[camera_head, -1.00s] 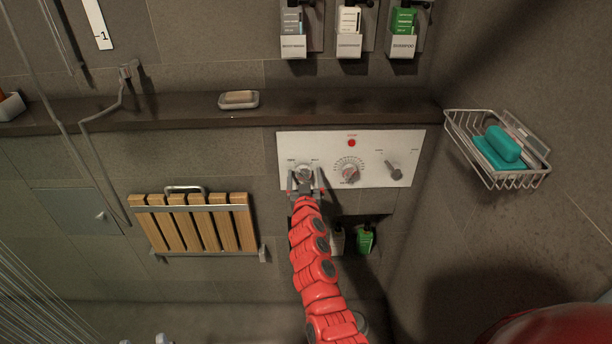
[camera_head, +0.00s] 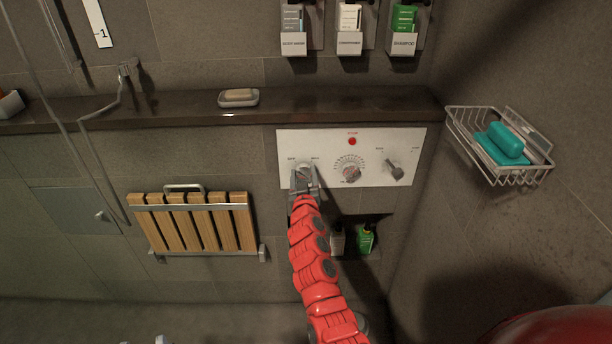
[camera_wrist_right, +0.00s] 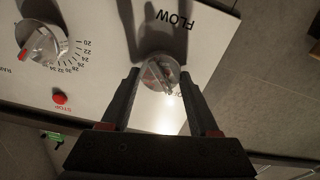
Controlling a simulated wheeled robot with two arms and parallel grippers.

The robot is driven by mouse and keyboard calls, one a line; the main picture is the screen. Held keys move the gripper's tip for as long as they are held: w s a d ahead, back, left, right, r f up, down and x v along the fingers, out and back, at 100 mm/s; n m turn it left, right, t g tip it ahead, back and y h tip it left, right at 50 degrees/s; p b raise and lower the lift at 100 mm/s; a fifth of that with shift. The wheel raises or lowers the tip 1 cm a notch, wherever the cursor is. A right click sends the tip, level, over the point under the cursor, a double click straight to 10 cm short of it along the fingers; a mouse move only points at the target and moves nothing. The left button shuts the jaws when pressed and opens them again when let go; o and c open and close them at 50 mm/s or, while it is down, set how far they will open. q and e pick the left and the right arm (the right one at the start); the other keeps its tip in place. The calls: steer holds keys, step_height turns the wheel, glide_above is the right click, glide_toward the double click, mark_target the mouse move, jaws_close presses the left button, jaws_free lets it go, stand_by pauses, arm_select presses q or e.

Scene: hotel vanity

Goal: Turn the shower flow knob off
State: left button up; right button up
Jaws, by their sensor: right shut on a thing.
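The shower flow knob (camera_wrist_right: 161,72) is a round metal knob on a white control panel (camera_head: 325,143), with the word FLOW printed beside it in the right wrist view. In the head view it is the left knob of the panel and mostly hidden by my gripper. My right gripper (camera_head: 304,178) reaches up to it from below, its fingers close together. In the right wrist view the fingers stand on either side of the knob, shut on it. My left gripper is not in view.
The temperature knob (camera_head: 350,172) and another knob (camera_head: 394,171) sit to the right, below a red stop button (camera_head: 352,141). A ledge with a soap dish (camera_head: 238,98) runs above. A wire basket (camera_head: 497,158) hangs right. A wooden folding seat (camera_head: 193,222) is lower left.

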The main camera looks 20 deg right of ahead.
steer(key=shift+f, duration=0.1)
steer(key=o, duration=1.4)
steer(key=shift+c, duration=0.2)
steer(key=shift+s+a, duration=0.2)
steer(key=shift+s, duration=0.3)
steer(key=b+v, duration=0.1)
steer(key=v, duration=1.5)
steer(key=shift+s, duration=0.2)
